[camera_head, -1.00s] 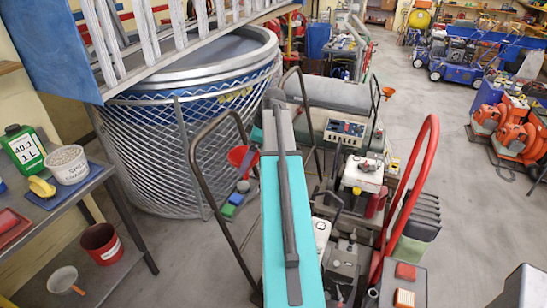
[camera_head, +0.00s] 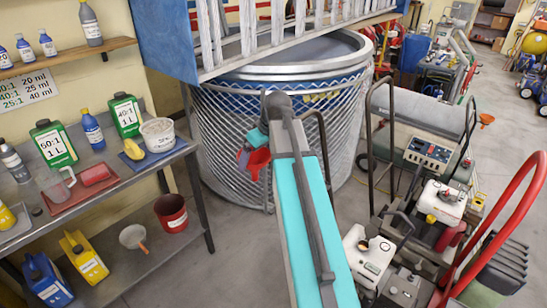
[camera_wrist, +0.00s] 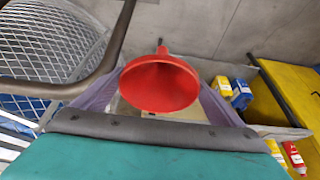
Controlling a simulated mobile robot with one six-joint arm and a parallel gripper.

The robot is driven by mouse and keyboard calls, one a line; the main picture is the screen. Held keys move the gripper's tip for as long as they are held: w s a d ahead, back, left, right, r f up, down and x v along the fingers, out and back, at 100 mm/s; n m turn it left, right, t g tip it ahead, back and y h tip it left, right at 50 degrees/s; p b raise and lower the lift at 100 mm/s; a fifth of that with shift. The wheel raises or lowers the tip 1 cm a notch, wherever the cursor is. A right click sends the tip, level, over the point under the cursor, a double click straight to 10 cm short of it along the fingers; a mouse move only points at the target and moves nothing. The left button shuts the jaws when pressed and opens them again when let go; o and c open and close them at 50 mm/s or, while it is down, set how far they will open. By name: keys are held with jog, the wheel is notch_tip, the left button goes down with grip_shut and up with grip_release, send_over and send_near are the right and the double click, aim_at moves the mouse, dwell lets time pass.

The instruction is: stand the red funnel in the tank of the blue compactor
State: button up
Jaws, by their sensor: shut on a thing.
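The red funnel (camera_head: 257,162) is at the end of my outstretched arm in the head view, in front of the mesh-caged vat. In the wrist view the funnel (camera_wrist: 160,84) shows its wide round mouth, with its spout pointing away. My gripper (camera_wrist: 160,98) is shut on it, with a pale lilac finger on each side. My gripper also shows small in the head view (camera_head: 253,149). A blue machine (camera_head: 540,84) is cut off at the right edge of the head view. I cannot tell whether it is the blue compactor, and no tank opening shows on it.
A bench (camera_head: 105,185) with bottles and a lower shelf stands at left. The caged vat (camera_head: 235,140) stands behind my gripper. A machine with a red handle (camera_head: 495,225) and a grey-green machine (camera_head: 430,150) stand close on the right. Bare floor (camera_head: 215,265) shows between bench and arm.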

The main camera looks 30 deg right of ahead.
jog(key=w+a+r+m, duration=0.1)
jog(key=a, duration=0.9)
jog(key=w+a+r+m+h+b, duration=0.1)
jog(key=a+r+m, duration=0.1)
jog(key=a, duration=0.9)
